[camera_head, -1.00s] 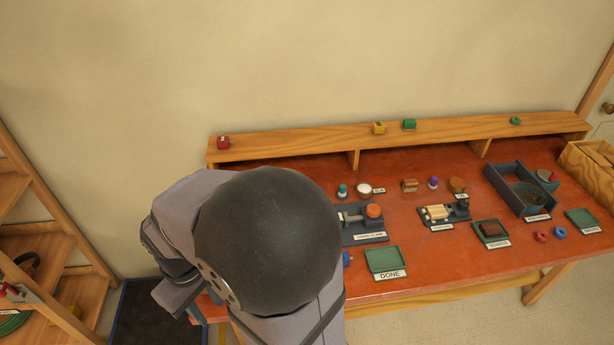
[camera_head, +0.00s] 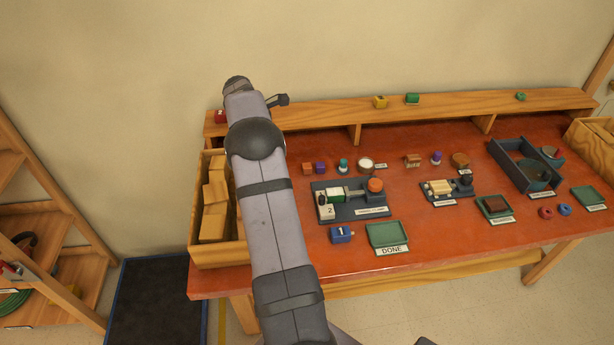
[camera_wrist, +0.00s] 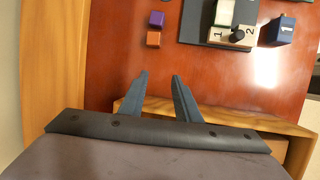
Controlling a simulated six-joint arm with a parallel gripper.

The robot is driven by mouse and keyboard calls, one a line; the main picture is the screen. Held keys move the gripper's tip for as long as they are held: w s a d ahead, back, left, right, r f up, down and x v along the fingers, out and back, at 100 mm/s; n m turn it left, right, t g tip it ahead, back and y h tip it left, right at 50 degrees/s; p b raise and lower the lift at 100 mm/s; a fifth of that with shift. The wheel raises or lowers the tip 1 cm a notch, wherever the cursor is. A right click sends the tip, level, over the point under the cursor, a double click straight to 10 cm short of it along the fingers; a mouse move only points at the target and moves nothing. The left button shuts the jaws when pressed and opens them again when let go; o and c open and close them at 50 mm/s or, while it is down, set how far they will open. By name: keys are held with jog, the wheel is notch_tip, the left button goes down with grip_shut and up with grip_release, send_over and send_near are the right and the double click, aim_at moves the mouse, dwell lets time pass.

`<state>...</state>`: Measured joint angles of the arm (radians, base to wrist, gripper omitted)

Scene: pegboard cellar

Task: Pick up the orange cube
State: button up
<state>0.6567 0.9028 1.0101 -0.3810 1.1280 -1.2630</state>
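The orange cube (camera_head: 308,168) sits on the red table top, just left of a purple cube (camera_head: 320,167), in the head view. In the wrist view the orange cube (camera_wrist: 153,39) lies beyond the fingertips, with the purple cube (camera_wrist: 156,18) just above it in the picture. My gripper (camera_wrist: 160,75) is open and empty, its two dark fingers apart. It is apart from the orange cube. In the head view my arm reaches to the back shelf at left, and the fingers cannot be made out clearly there.
A wooden bin (camera_head: 222,256) of blocks stands left. A dark fixture (camera_head: 350,210) with a numbered block and a blue block (camera_head: 341,235) are right of the arm.

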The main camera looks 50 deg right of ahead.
jog(key=n+b, duration=0.1)
send_near(306, 166)
jog(key=f, duration=0.2)
jog(key=shift+g, duration=0.3)
jog(key=shift+d+p+x, duration=0.15)
jog(key=shift+p+x, duration=0.7)
jog(key=shift+x, duration=0.9)
jog(key=shift+d+p+x, duration=0.15)
jog(key=shift+p+x, duration=0.7)
jog(key=shift+x, duration=0.95)
jog(key=shift+w+r, duration=0.1)
jog(key=shift+c, duration=0.2)
jog(key=c, duration=0.7)
